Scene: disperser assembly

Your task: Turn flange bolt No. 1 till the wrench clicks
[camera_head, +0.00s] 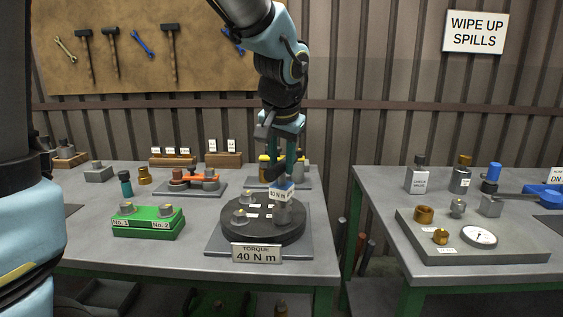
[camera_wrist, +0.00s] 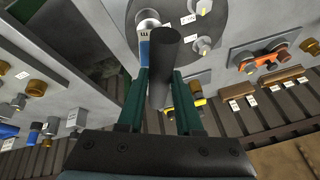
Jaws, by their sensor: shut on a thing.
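My gripper (camera_head: 290,170) is shut on the torque wrench, which has a dark handle (camera_wrist: 165,58) and a blue and white body marked 40 N m (camera_head: 281,190). The wrench's grey lower end stands over the right part of the round black flange (camera_head: 262,235). The bolt beneath it is hidden, so I cannot tell how it is seated. Two other grey bolts show on the flange, one at the front left (camera_head: 239,217) and one behind it (camera_head: 247,198). The small flange labels are too small to read in the head view.
A TORQUE 40 N m sign (camera_head: 257,254) stands before the flange. A green holder (camera_head: 148,226) with bolts, labelled No. 1 and No. 2, sits at left. An orange tool on a grey plate (camera_head: 190,188) lies behind. A second table (camera_head: 380,185) is at right, across a gap.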

